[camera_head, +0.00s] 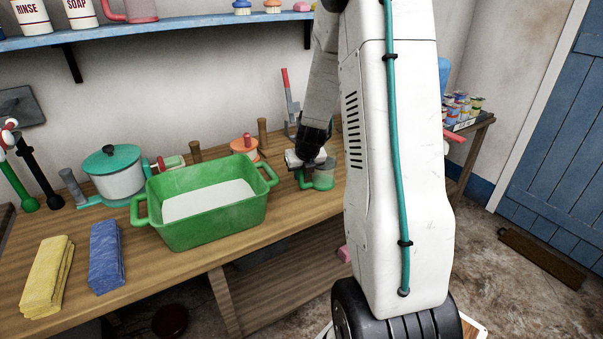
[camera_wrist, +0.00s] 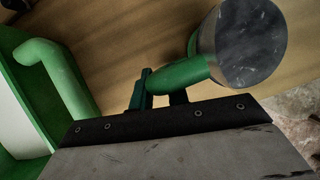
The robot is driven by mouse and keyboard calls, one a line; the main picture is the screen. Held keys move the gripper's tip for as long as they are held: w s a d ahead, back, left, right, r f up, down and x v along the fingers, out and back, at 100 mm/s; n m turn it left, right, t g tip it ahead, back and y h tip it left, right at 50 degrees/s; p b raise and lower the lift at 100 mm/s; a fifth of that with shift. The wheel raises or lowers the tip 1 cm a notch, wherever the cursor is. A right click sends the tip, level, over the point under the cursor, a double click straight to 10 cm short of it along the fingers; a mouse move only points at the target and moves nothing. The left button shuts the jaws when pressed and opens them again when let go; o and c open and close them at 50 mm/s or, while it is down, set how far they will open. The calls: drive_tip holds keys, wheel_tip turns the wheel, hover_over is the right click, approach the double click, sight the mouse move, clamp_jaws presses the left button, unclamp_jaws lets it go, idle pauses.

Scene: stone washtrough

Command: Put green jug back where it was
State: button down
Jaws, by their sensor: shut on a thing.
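The green jug (camera_head: 322,178) is at the right part of the wooden bench, right of the green tub (camera_head: 205,222). My gripper (camera_head: 301,170) reaches down from above and is shut on the jug's green handle. In the wrist view the fingers (camera_wrist: 160,90) close around the handle (camera_wrist: 182,76), and the jug's round grey top (camera_wrist: 241,46) shows beyond it. The jug looks upright. I cannot tell whether its base touches the bench. My arm hides the bench behind and right of it.
The tub's handle (camera_wrist: 62,75) is close by on the left. A lidded pot (camera_head: 115,175), yellow cloths (camera_head: 47,275) and blue cloths (camera_head: 106,258) lie further left. An orange-lidded item (camera_head: 244,146) stands behind the tub. A wall shelf (camera_head: 190,27) hangs above. Cans (camera_head: 462,105) stand at right.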

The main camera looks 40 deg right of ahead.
drive_tip(key=c, duration=1.4)
unclamp_jaws()
drive_tip(key=shift+f, duration=0.1)
drive_tip(key=shift+o, duration=0.2)
